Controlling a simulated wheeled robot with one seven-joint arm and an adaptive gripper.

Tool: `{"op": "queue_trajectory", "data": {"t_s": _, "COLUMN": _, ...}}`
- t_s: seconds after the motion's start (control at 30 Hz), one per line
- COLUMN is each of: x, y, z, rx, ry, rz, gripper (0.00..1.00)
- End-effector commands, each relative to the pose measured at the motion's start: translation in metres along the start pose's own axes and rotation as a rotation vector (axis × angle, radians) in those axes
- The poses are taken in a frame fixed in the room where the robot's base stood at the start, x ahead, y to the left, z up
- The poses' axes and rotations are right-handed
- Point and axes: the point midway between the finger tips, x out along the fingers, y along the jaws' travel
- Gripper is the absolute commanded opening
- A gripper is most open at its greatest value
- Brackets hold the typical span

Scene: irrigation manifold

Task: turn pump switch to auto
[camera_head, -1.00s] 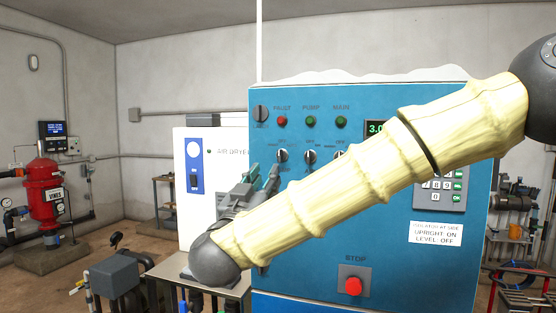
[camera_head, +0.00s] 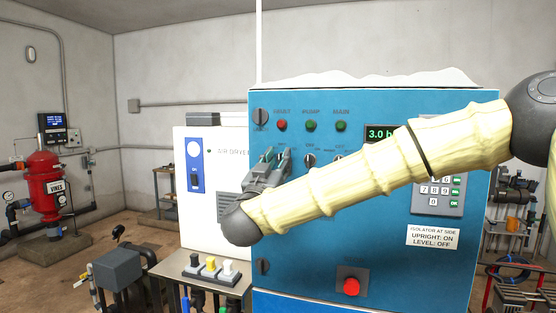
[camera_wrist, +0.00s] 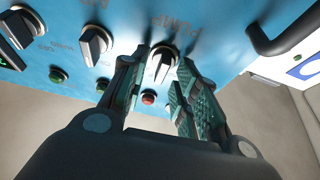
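The pump switch (camera_wrist: 162,66) is a dark rotary knob with a pale pointer, beside the "PUMP" lettering in the wrist view. It shows between the two fingers of my gripper (camera_wrist: 158,88), which are apart. I cannot tell if either finger touches it. In the head view my gripper (camera_head: 272,160) is in front of the left part of the blue panel (camera_head: 330,215) and hides the leftmost knob. The exact setting of the pump switch is hard to read.
Other knobs (camera_wrist: 96,45) sit beside the pump switch, with indicator lights (camera_head: 311,126) in a row. A dark bar handle (camera_wrist: 262,42) shows in the wrist view. A red stop button (camera_head: 351,286) is low on the panel. A white cabinet (camera_head: 215,222) stands to the left.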

Motion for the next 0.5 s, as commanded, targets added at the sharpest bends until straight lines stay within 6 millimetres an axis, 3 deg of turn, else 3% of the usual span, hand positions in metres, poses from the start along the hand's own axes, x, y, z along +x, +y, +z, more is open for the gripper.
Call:
{"op": "queue_trajectory", "data": {"t_s": 0.13, "x": -0.0002, "y": 0.0001, "z": 0.0003, "rx": 0.0, "ry": 0.0, "rz": 0.0, "gripper": 0.3}}
{"op": "queue_trajectory", "data": {"t_s": 0.3, "x": -0.0002, "y": 0.0002, "z": 0.0002, "rx": 0.0, "ry": 0.0, "rz": 0.0, "gripper": 0.01}}
{"op": "queue_trajectory", "data": {"t_s": 0.5, "x": 0.0001, "y": 0.0004, "z": -0.0001, "rx": 0.0, "ry": 0.0, "rz": 0.001, "gripper": 0.0}}
